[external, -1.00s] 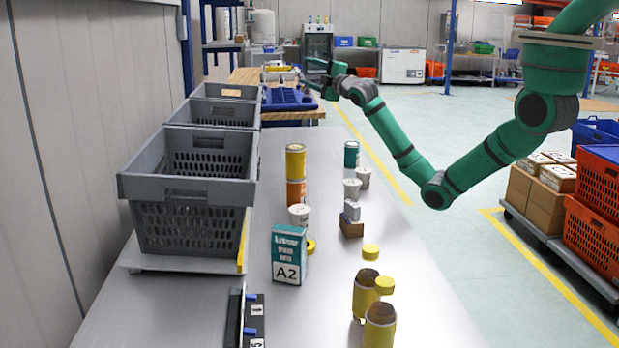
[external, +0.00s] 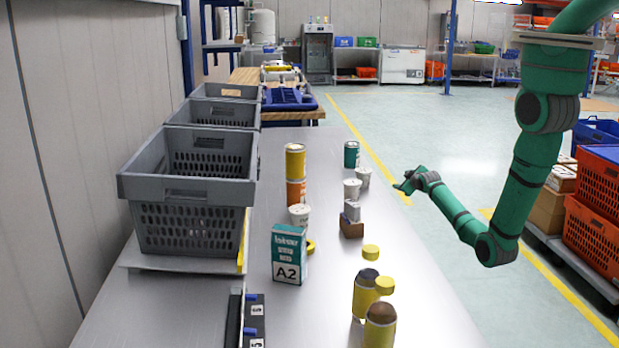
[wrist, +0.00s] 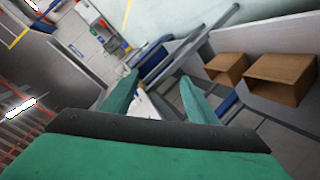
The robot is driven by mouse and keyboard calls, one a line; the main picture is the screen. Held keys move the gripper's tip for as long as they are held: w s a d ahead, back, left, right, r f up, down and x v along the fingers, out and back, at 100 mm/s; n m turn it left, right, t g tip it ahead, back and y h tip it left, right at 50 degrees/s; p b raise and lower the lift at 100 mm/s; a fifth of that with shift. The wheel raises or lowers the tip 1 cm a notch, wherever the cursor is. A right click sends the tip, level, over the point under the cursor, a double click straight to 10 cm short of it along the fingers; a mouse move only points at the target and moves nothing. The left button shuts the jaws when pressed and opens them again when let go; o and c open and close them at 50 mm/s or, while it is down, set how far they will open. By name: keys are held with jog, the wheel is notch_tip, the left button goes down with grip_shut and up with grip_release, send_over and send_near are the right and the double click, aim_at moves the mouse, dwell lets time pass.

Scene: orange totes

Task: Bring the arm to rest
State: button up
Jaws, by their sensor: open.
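My green arm reaches in from the upper right of the external view. My gripper (external: 401,187) is past the right edge of the table, above the floor near the yellow line, clear of the things on the table. In the wrist view the two green fingers of my gripper (wrist: 158,98) stand apart with nothing held between them. The elbow hangs low, to the right of the table.
The metal table (external: 340,290) holds grey crates (external: 195,190), stacked cans (external: 295,162), white cups (external: 299,217), a teal A2 box (external: 288,254) and yellow jars (external: 380,326). Orange totes (external: 594,243) stand at the right. Open floor (external: 440,120) lies beyond my gripper.

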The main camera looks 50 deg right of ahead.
jog(key=s+f+m+g, duration=0.2)
jog(key=s+f, duration=1.1)
jog(key=s+a+f+m+g, duration=0.1)
jog(key=s+a+f, duration=0.25)
jog(key=s, duration=0.25)
jog(key=s+a+f+m+y, duration=0.1)
jog(key=s+a+f, duration=0.1)
jog(key=s+f, duration=0.25)
jog(key=s+a+f+g, duration=0.1)
jog(key=s+a+f, duration=0.2)
jog(key=s, duration=0.4)
jog(key=s+a+r+n+t+y, duration=0.1)
jog(key=s+a+r+t+y, duration=0.1)
jog(key=a+r, duration=0.9)
jog(key=s+a+r+n+t+y, duration=0.1)
jog(key=s+a+r+t+y, duration=0.2)
jog(key=a+r, duration=0.8)
jog(key=s+a+r+n+t+y, duration=0.2)
jog(key=s+a+r+t+y, duration=0.1)
jog(key=a+r, duration=0.7)
jog(key=shift+a+r+t, duration=0.4)
jog(key=shift+r+t, duration=0.1)
jog(key=shift+r, duration=0.2)
